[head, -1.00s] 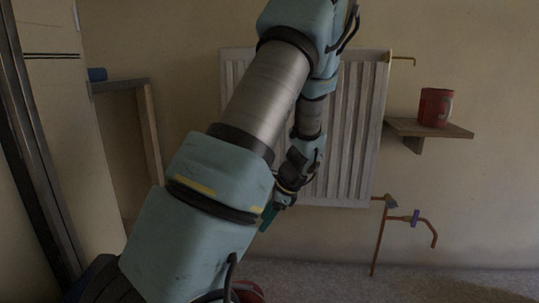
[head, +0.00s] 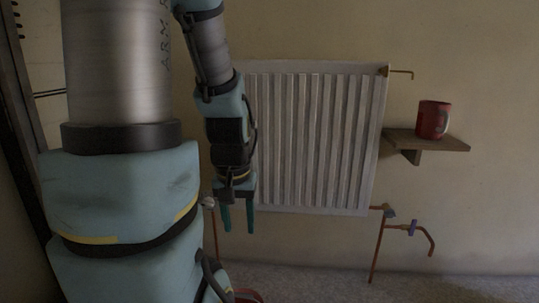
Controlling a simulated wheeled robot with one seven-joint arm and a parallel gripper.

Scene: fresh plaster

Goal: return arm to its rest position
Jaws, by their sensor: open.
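My gripper (head: 238,218) hangs down in the head view, in front of the lower left edge of the radiator. Its two teal fingers point at the floor and stand apart with nothing between them. My arm fills the left part of the view and hides much of the wall behind it.
A white radiator (head: 318,140) hangs on the wall, with copper pipes (head: 378,245) at its lower right. A red mug (head: 433,119) stands on a small wooden shelf (head: 440,142) to the right. Something red, partly hidden, lies on the floor (head: 400,285) by my arm.

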